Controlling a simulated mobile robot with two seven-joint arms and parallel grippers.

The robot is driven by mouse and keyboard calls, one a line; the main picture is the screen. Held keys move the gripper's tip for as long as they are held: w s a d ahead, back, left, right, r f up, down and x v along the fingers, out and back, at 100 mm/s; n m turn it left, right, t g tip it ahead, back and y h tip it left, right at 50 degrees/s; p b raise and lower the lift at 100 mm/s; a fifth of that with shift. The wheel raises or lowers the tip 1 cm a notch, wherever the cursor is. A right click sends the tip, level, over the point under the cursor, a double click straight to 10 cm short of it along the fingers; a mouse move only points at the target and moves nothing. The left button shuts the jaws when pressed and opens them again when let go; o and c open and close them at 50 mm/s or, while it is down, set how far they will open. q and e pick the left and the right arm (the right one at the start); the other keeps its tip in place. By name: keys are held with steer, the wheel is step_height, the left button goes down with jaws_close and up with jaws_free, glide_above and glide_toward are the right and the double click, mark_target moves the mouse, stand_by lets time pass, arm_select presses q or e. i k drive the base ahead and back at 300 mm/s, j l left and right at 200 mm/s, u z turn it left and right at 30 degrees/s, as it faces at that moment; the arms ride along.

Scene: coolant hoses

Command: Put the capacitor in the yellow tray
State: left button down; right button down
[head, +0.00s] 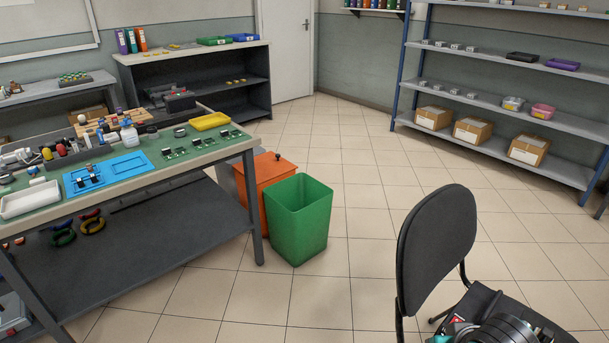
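The yellow tray (210,122) sits on the far right part of the green-topped workbench (232,146), near its back edge. It looks empty at this distance. I cannot single out the capacitor: several small dark and silvery parts lie on the bench in front of the tray and to its left, too small to tell apart. Neither of my grippers is in view.
A blue mat (128,164) and a white tray (30,199) lie on the bench. A black chair (436,245) stands at front right. The tiled floor between is clear.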

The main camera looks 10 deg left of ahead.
mark_target(213, 124)
steer(key=i+j+u, duration=0.5)
steer(key=u, duration=0.2)
steer(key=i+j+u, duration=0.1)
steer(key=i, duration=0.95)
steer(key=i+l+u, duration=0.3)
steer(key=l+u, duration=0.25)
steer(key=i+l+u, duration=0.3)
steer(key=l, duration=0.15)
steer(key=l+u, duration=0.25)
steer(key=k+l, duration=0.05)
steer(key=l, duration=0.05)
